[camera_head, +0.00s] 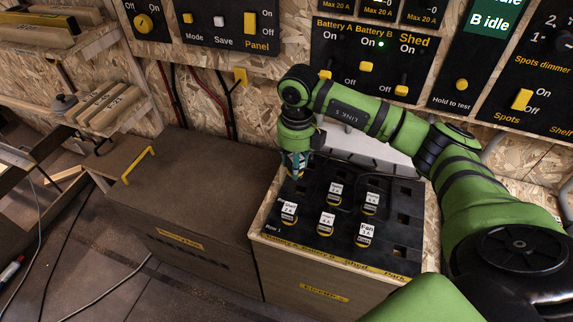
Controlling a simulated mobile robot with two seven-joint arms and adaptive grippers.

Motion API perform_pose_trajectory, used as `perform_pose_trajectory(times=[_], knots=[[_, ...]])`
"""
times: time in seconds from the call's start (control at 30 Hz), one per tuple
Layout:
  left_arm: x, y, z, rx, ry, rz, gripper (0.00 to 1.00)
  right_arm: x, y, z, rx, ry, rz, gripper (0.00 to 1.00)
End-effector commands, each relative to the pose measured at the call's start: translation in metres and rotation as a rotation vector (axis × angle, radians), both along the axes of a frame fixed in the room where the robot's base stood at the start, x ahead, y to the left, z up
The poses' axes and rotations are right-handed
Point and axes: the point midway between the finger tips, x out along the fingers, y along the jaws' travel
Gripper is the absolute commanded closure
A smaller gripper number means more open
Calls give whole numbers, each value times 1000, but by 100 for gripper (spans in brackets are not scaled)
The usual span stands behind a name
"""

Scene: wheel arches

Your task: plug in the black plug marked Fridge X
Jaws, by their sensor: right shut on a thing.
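My right gripper (294,172) points down at the far left corner of the black socket board (403,214). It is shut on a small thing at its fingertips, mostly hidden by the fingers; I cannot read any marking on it. Several black plugs with white labels and yellow bands stand upright in the board. One at the front right (365,236) reads Fan. Others stand at the front left (289,213), front middle (326,223), back middle (335,195) and back right (371,203). I cannot make out a Fridge X label. My left gripper is not in view.
The board tops a wooden cabinet (300,285), with row and column names along its edge. A brown box (195,190) stands left of it. Black switch panels (367,57) line the wall behind. Open sockets show at the board's right side.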

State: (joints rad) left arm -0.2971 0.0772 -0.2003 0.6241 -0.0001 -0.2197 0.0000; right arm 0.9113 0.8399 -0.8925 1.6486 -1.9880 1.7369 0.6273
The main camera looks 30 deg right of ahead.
Motion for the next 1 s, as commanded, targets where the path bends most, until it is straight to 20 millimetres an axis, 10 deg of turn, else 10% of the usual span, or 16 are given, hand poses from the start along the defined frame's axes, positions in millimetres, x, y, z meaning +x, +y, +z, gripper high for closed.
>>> perform_pose_trajectory(times=[0.3, 1.0], knots=[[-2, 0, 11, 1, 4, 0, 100, 5, -22, -3, -11, 8, -477, 100], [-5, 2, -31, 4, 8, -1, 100, 5, -24, -60, -12, 8, -516, 100]])
